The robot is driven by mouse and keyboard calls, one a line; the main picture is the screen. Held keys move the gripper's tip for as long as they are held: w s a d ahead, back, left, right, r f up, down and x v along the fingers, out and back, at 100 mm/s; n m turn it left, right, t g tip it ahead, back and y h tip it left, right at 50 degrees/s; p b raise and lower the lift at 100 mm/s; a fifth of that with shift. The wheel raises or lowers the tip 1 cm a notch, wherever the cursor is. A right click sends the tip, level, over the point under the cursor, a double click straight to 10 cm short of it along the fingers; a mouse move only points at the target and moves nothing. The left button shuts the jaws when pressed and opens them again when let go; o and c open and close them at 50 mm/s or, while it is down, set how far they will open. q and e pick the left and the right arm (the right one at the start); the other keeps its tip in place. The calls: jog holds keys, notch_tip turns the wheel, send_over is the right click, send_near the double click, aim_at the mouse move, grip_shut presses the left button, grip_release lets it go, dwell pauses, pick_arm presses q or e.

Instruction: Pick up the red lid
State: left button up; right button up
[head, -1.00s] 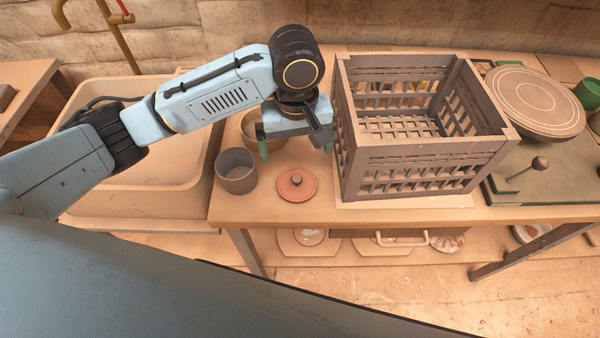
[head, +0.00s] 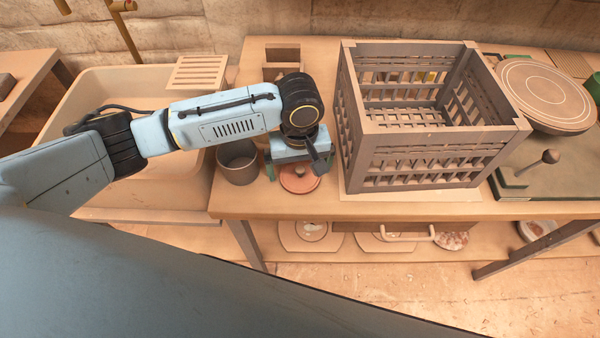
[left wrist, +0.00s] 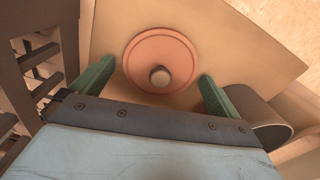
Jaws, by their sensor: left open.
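The red lid (head: 299,180) is a round, flat disc lying on the table, partly hidden under my left gripper in the head view. My left gripper (head: 296,172) is above the lid. In the left wrist view its two green fingers (left wrist: 155,88) are wide apart, one on each side of the lid's near part. Nothing is between them but the view of the lid and knob. My right gripper is in no view.
A grey pot (head: 238,164) stands just left of the lid. A large slatted wooden crate (head: 430,143) stands close on the right. The table's front edge (head: 350,211) is just in front. A sink basin (head: 100,100) lies at the left.

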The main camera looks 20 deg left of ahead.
pick_arm(q)
jog(key=c, duration=0.8)
jog(key=shift+r, duration=0.1)
jog(key=shift+c, duration=0.2)
